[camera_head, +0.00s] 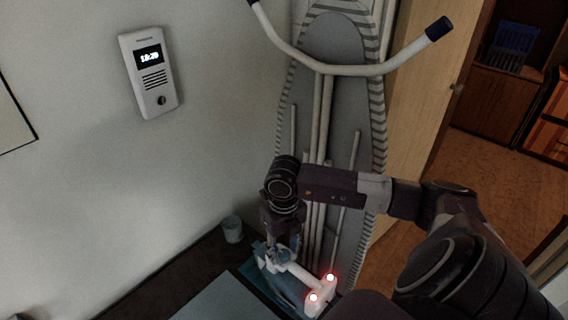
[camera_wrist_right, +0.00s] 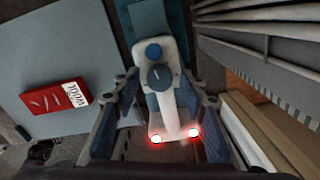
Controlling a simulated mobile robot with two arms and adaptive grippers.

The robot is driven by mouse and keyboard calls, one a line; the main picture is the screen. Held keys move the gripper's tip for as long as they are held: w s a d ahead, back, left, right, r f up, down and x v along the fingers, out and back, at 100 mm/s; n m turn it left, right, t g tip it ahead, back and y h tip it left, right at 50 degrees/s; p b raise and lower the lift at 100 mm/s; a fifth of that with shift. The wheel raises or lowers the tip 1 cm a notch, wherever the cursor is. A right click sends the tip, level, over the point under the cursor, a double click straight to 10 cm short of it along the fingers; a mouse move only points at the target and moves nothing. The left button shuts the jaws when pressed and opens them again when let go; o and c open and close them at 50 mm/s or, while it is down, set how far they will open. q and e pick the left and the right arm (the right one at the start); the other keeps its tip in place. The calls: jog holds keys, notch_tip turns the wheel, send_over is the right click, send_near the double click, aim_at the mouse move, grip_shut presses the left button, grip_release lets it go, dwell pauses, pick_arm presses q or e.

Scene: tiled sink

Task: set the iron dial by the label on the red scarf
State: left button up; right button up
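The white iron (camera_wrist_right: 168,110) lies below my right gripper in the right wrist view. A dark round dial (camera_wrist_right: 160,77) with a small pointer mark sits on it, near a blue round button (camera_wrist_right: 153,51). Two red lights glow at its near end. The iron also shows in the head view (camera_head: 319,298), partly hidden by my right gripper (camera_head: 278,248). In the wrist view, the right gripper's (camera_wrist_right: 160,85) fingers are apart, one on each side of the iron and dial, with nothing clearly gripped. The folded red scarf (camera_wrist_right: 45,97) lies left, its white label (camera_wrist_right: 76,95) seeming to read "WOOL". My left gripper is out of view.
The scarf lies on a grey-blue surface (camera_wrist_right: 75,40). An ironing board (camera_head: 335,110) leans upright behind my right arm. A wall intercom (camera_head: 150,75) hangs at the upper left. A small cup (camera_head: 232,229) stands near the wall. A wooden door (camera_head: 432,90) is at the right.

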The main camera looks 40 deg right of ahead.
aim_at(284, 253)
notch_tip(284, 253, up, 12)
dwell(0.7)
dwell(0.5)
